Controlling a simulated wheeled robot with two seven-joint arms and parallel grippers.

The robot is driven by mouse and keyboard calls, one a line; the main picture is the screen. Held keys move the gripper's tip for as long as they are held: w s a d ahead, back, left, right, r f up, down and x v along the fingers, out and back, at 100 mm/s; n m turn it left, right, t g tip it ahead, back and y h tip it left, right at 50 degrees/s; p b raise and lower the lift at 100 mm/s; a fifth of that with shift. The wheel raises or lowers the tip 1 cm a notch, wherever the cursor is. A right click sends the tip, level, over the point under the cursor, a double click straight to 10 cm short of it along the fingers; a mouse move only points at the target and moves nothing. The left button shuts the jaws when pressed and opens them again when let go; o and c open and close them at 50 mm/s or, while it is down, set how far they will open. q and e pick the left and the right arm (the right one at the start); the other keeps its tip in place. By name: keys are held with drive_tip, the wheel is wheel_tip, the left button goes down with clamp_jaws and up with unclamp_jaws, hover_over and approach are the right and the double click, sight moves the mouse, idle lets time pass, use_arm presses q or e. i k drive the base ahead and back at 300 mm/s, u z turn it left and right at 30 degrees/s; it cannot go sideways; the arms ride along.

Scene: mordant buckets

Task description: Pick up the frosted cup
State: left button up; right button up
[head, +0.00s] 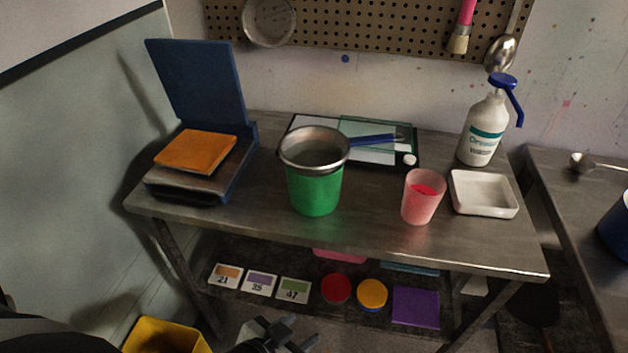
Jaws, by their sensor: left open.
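The frosted cup (422,197) is a pinkish translucent cup with something bright red inside. It stands upright on the metal table (250,217), near the front edge at the right, just left of a white tray. My left gripper (299,336) is low at the bottom of the head view, in front of the table and below its top. It is open, and I see nothing between its fingers. It is well apart from the cup, to its lower left. My right gripper is not in view.
A green bucket (315,192) with a metal strainer (314,149) on top stands left of the cup. A white tray (483,193) and a pump bottle (483,128) are at the right. A lower shelf holds cards and tins. A yellow bin (166,337) stands below.

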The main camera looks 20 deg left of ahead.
sight(424, 190)
drive_tip(key=u, duration=2.2)
drive_tip(key=k, duration=1.15)
drive_tip(key=z, duration=2.25)
drive_tip(key=i, duration=0.5)
drive_tip(key=u, duration=0.05)
